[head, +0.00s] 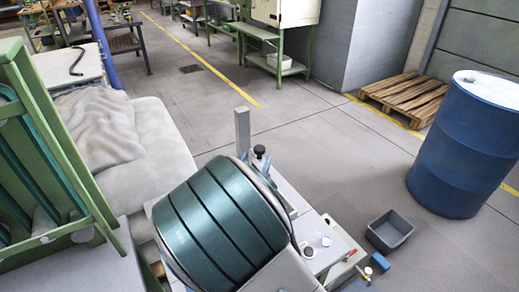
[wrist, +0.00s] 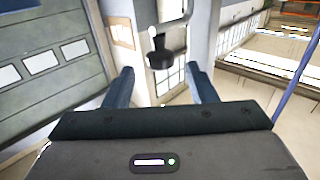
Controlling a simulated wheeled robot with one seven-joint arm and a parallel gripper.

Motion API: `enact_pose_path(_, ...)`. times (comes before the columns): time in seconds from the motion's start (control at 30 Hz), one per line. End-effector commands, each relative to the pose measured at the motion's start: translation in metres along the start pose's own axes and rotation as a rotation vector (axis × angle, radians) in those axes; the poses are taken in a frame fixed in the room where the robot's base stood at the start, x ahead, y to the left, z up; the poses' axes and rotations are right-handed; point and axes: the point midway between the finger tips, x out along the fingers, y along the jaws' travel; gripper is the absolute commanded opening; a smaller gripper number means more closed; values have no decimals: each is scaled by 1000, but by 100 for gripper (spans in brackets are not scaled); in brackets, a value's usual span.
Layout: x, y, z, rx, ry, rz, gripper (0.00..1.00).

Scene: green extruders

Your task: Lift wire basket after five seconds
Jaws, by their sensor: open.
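I see no wire basket in either view. My gripper (wrist: 161,80) shows in the wrist view, its two dark blue-grey fingers spread apart. No object is held between them. A dark round knob-like thing (wrist: 160,57) on a pale stem appears beyond the fingertips. I cannot tell how far away it is. I cannot make out my gripper in the head view. A solid-walled grey bin (head: 389,231) stands open on the floor at the right and looks empty.
A teal banded drum (head: 222,222) on a machine fills the lower middle. A blue barrel (head: 463,145) stands at the right, with a wooden pallet (head: 404,95) behind it. A green frame (head: 62,165) and cloth-covered block (head: 150,140) stand left. The middle floor is clear.

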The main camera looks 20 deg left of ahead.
Motion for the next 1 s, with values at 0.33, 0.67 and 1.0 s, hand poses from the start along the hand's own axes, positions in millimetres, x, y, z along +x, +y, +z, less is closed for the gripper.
enact_pose_path(0.33, 51, 0, 0, -1, 0, 1, 52)
enact_pose_path(0.67, 57, 0, 0, 0, -1, -1, 52)
enact_pose_path(1.0, 57, 0, -1, 0, -1, 0, 0)
